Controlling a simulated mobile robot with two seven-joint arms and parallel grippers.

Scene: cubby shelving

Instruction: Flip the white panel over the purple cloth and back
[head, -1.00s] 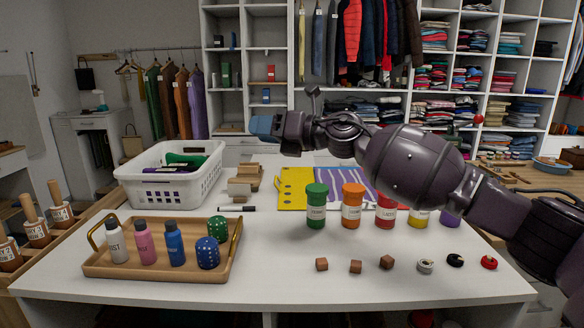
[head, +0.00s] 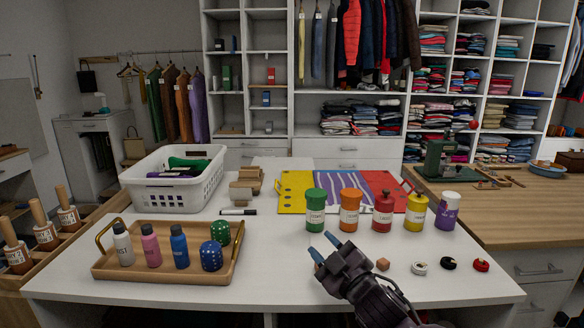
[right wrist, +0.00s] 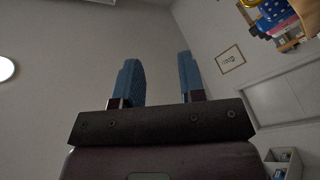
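A striped purple cloth (head: 384,189) lies on a colourful board (head: 293,196) at the back of the white table, behind a row of bottles. A pale flat piece (head: 283,164) lies at the table's back edge behind the board; I cannot tell whether it is the white panel. My right gripper (head: 325,249) is low over the table's front, in front of the green and orange bottles and apart from the cloth. Its blue fingers are spread and empty, as the right wrist view (right wrist: 158,78) also shows. My left gripper is not in view.
Green (head: 315,212), orange (head: 350,212), red, yellow and purple-white bottles stand between gripper and board. A tray (head: 102,270) of bottles is at left, a white basket (head: 142,193) behind it.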

